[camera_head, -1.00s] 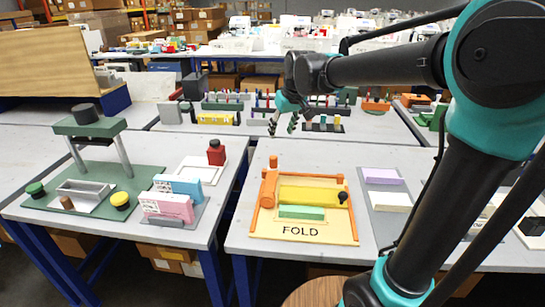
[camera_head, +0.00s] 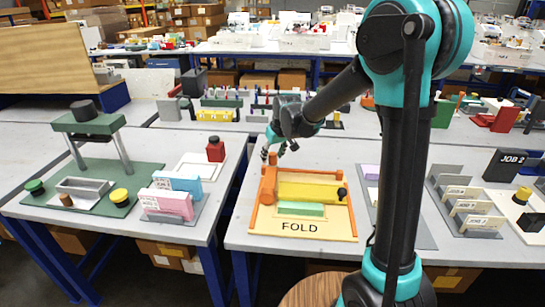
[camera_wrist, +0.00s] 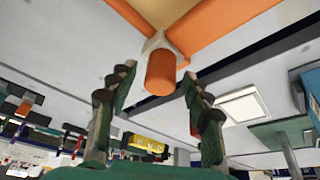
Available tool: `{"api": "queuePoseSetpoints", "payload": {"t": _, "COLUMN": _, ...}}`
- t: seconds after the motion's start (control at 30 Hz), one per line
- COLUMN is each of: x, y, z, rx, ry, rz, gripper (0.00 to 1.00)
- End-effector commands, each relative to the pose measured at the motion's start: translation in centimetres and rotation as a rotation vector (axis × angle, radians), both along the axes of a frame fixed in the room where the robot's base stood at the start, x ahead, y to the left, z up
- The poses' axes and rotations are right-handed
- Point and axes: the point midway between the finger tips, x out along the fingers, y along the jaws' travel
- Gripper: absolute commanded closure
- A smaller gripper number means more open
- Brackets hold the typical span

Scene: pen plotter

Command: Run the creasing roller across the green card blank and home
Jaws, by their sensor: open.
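The fold board (camera_head: 340,226), marked FOLD, lies on the middle table. The green card blank (camera_head: 301,210) lies on it, in front of a yellow plate (camera_head: 305,191) with a black knob (camera_head: 342,193). My gripper (camera_head: 276,150) is open close to this knob. In the wrist view, the knob appears between the spread fingers (camera_wrist: 158,76), with gaps on both sides.
Right of the board are a lilac block (camera_head: 371,172) and a rack of cards (camera_head: 472,207). Racks of small tools stand behind.

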Motion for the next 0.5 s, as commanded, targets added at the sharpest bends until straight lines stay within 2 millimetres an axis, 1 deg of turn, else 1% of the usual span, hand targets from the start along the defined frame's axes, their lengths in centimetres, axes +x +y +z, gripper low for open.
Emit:
{"api": "queuePoseSetpoints", "payload": {"t": 0.13, "x": 0.22, "y": 0.13, "z": -0.72, "rx": 0.000, "ry": 0.000, "rz": 0.000, "gripper": 0.51}}
{"api": "queuePoseSetpoints", "payload": {"t": 0.4, "x": 0.25, "y": 0.16, "z": -0.82, "rx": 0.000, "ry": 0.000, "rz": 0.000, "gripper": 0.51}}
{"api": "queuePoseSetpoints", "payload": {"t": 0.43, "x": 0.26, "y": 0.15, "z": -0.82, "rx": 0.000, "ry": 0.000, "rz": 0.000, "gripper": 0.52}}
{"api": "queuePoseSetpoints", "payload": {"t": 0.5, "x": 0.25, "y": 0.15, "z": -0.81, "rx": 0.000, "ry": 0.000, "rz": 0.000, "gripper": 0.60}}
